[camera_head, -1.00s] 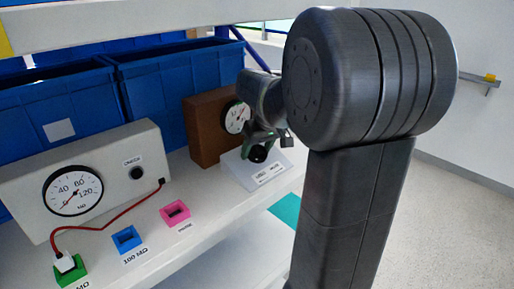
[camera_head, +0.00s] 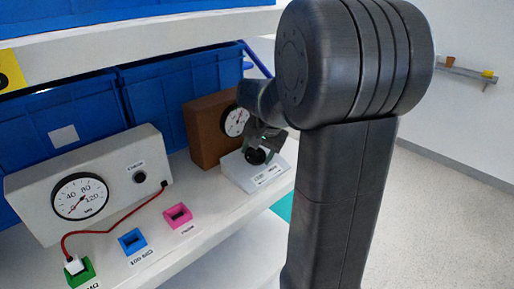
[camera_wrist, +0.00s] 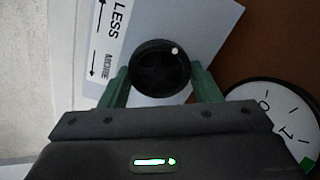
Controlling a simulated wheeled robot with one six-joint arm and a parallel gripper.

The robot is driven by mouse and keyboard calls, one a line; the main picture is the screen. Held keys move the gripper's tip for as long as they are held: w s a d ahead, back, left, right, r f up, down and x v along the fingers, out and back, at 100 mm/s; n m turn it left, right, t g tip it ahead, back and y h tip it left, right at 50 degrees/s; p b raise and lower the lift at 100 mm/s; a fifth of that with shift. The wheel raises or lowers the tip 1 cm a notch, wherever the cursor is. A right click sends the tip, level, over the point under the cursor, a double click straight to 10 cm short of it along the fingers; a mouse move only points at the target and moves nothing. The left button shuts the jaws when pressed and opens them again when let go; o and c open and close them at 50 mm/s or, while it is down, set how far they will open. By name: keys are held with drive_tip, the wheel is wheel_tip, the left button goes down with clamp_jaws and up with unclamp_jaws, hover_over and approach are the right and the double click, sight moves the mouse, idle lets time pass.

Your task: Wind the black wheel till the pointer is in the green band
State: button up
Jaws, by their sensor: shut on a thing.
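The black wheel (camera_wrist: 160,68) is a round knob with a white dot near its upper right rim in the wrist view. It sits on a white sloped box (camera_head: 240,172) in the head view. My gripper (camera_wrist: 160,86) is shut on the wheel, with a green finger on each side of it. The gauge (camera_head: 236,121) is on a brown box (camera_head: 207,133) behind the wheel. The gauge also shows in the wrist view (camera_wrist: 270,115), cut off, with a green patch at its lower right edge. I cannot tell exactly where the pointer stands against the green band.
A grey panel (camera_head: 40,195) with another gauge stands at the left. A red cable runs from it to a green socket (camera_head: 82,272). A blue socket (camera_head: 132,241) and a pink socket (camera_head: 178,214) sit on the white shelf. Blue crates (camera_head: 180,85) stand behind.

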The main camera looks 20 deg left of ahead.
drive_tip(key=m+p, duration=0.1)
drive_tip(key=m, duration=0.2)
drive_tip(key=shift+d+r+m+p, duration=0.1)
drive_tip(key=shift+m+p, duration=0.95)
drive_tip(key=shift+m, duration=1.15)
drive_tip(key=o, duration=1)
drive_tip(key=v, duration=0.7)
drive_tip(key=shift+d+b, duration=0.15)
drive_tip(key=shift+b, duration=0.25)
